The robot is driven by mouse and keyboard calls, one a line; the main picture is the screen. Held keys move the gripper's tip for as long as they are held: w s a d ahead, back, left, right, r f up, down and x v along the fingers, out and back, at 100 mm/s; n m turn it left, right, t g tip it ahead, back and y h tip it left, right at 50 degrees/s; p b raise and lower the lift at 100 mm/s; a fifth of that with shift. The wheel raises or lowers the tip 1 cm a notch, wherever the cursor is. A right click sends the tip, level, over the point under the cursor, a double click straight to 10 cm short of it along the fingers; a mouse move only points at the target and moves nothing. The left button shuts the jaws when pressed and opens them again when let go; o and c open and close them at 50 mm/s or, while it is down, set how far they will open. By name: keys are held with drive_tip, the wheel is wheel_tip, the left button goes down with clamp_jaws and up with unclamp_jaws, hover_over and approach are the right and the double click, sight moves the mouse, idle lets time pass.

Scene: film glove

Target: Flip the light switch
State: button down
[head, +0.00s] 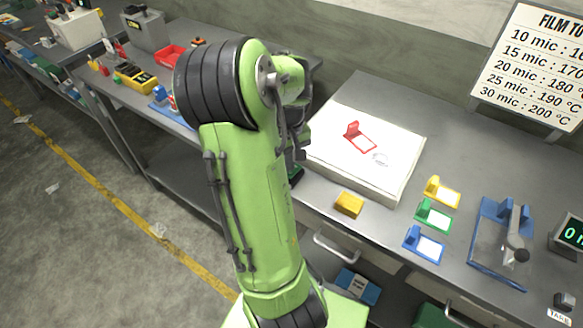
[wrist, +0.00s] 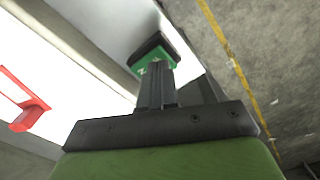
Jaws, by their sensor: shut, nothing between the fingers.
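My gripper (wrist: 157,72) is shut and empty in the wrist view. Its dark fingers point at a small green and black block (wrist: 152,56). The fingertips overlap the block's near side; I cannot tell whether they touch it. In the head view a bit of this dark block (head: 295,175) shows at the bench's front edge, left of the white light box (head: 392,184), mostly behind my arm. I cannot make out for sure whether the block is the light switch. My gripper is hidden behind my arm in the head view.
A red tag holder (head: 358,136) and a clear ring (head: 380,159) lie on the white light box. A yellow block (head: 349,204) stands in front. Yellow (head: 442,192), green (head: 433,216) and blue (head: 424,245) holders stand right. A drawer handle (head: 337,248) juts out below.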

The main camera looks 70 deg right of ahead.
drive_tip(key=shift+f+b, duration=0.55)
drive_tip(key=shift+f, duration=0.1)
wheel_tip(320, 180, up, 7)
drive_tip(key=p, duration=0.6)
drive_tip(key=shift+r, duration=0.1)
idle(0.6)
